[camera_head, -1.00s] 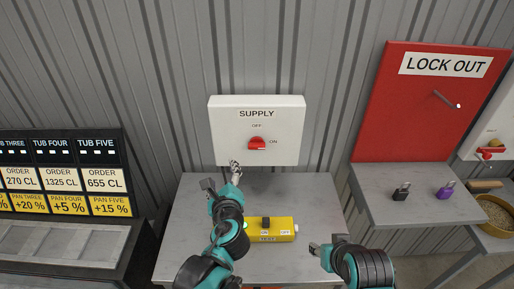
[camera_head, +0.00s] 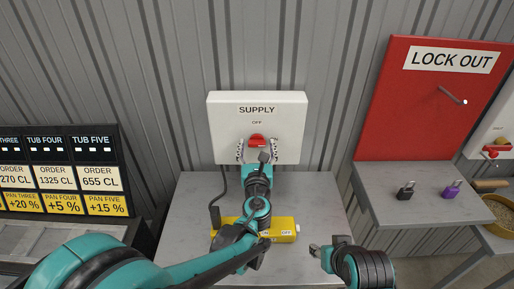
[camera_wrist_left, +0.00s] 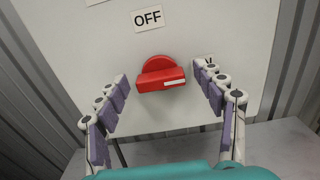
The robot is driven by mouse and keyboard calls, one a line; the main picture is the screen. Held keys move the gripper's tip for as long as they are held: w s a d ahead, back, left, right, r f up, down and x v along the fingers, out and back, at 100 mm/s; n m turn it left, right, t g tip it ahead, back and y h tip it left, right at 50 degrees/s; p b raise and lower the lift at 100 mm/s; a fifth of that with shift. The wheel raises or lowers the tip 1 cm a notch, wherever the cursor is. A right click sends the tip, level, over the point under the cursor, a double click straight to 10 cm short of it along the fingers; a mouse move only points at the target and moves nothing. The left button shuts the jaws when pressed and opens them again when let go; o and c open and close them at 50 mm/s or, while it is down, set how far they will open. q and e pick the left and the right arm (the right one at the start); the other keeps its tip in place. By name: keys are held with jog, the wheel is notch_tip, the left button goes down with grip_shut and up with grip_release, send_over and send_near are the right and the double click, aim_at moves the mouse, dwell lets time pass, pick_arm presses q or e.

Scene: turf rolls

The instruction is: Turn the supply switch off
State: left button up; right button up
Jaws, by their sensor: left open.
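The white supply box (camera_head: 225,120) is on the corrugated wall, marked SUPPLY, with OFF above its red rotary knob (camera_head: 257,139). In the left wrist view the red knob (camera_wrist_left: 160,75) lies roughly crosswise, its white mark at the right end. The OFF label (camera_wrist_left: 148,18) is above it; the label to the right is mostly hidden by a finger. My left gripper (camera_head: 257,151) is open in front of the box, its fingers either side of the knob with visible gaps. My right gripper (camera_head: 319,251) is low, right of the yellow box; its jaws are unclear.
A grey table (camera_head: 320,205) stands below, holding a yellow test box (camera_head: 286,226) partly hidden by my left arm. At right are a red LOCK OUT board (camera_head: 410,110) and a shelf (camera_head: 435,205) with a black padlock (camera_head: 406,190) and a purple padlock (camera_head: 453,189).

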pick_arm(q)
jog(key=c, duration=1.2)
jog(key=shift+o, duration=0.2)
jog(key=shift+n, duration=0.3)
jog(key=n, duration=0.3)
jog(key=shift+n, duration=0.4)
jog(key=n, duration=0.4)
jog(key=shift+a, duration=0.1)
jog(key=n, duration=0.5)
jog(key=shift+f, duration=0.1)
jog(key=shift+a+n, duration=0.1)
jog(key=shift+n, duration=2.2)
jog(key=shift+f, duration=0.1)
